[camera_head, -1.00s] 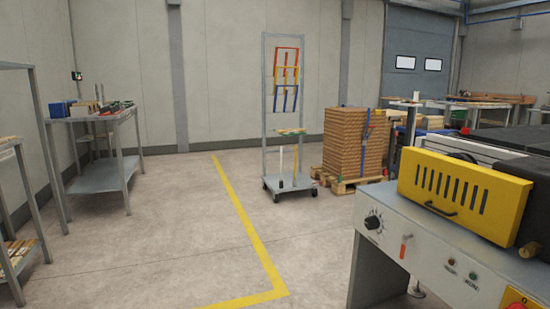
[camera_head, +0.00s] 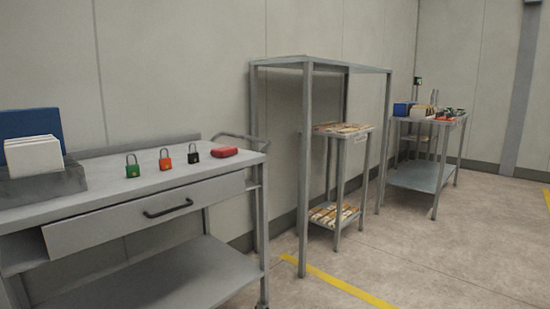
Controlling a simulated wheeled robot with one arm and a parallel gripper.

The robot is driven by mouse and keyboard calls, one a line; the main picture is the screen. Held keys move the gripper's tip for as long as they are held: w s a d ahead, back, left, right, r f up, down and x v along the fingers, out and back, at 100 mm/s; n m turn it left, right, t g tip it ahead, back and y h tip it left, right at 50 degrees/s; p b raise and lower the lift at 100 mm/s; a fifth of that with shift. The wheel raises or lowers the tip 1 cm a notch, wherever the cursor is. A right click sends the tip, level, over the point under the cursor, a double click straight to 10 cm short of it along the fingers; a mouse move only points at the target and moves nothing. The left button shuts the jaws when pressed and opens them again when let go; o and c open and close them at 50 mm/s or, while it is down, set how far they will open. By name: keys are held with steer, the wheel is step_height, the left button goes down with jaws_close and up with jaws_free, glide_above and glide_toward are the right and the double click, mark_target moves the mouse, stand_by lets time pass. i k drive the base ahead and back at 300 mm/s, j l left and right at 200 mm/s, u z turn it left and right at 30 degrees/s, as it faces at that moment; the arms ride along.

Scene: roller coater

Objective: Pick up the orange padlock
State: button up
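The orange padlock (camera_head: 165,160) stands upright on the top of a grey metal cart (camera_head: 110,193) at the left. It is between a green padlock (camera_head: 132,168) on its left and a black padlock (camera_head: 193,155) on its right, with small gaps to each. Its shackle looks closed. My gripper is not in view.
A grey holder (camera_head: 40,187) with white cards and a blue panel stands at the cart's left. The cart has a drawer (camera_head: 150,215) and push handle.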

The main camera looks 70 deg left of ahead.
mark_target(164, 164)
steer(key=u, duration=3.15)
steer(key=i+j+u, duration=0.1)
steer(key=i+u, duration=0.25)
steer(key=i, duration=0.25)
